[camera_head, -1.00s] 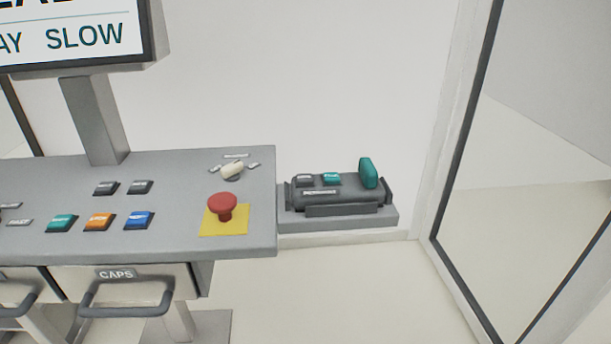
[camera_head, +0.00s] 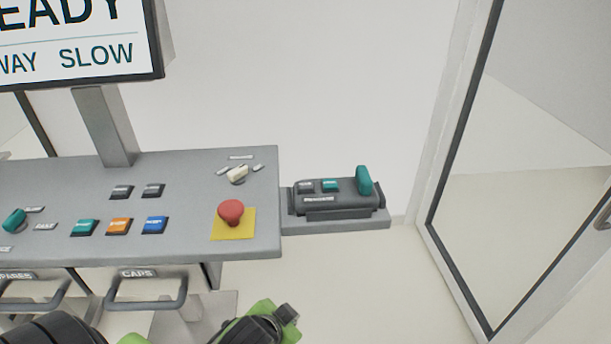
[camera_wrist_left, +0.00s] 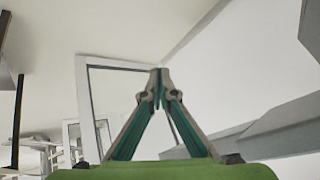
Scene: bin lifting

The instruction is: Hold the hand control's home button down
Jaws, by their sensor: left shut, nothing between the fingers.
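The hand control (camera_head: 337,198), a dark grey unit, lies in a holder on a grey shelf at the right of the console. Its top has a dark button (camera_head: 306,187), a teal button (camera_head: 330,185) and a raised teal piece (camera_head: 364,181) at the right end. The labels are too small to read, so I cannot tell which is the home button. My left gripper (camera_wrist_left: 160,76) is shut and empty in the left wrist view, with its teal-lined fingers meeting at the tips. The hand control is not recognisable there. My right gripper is not in view.
The console (camera_head: 190,185) carries several coloured buttons, a red mushroom button (camera_head: 231,212) on a yellow plate, and a cream knob (camera_head: 238,174). A screen (camera_head: 80,45) stands above it. Drawer handles (camera_head: 140,290) stick out below. A framed glass panel (camera_head: 530,170) is at the right.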

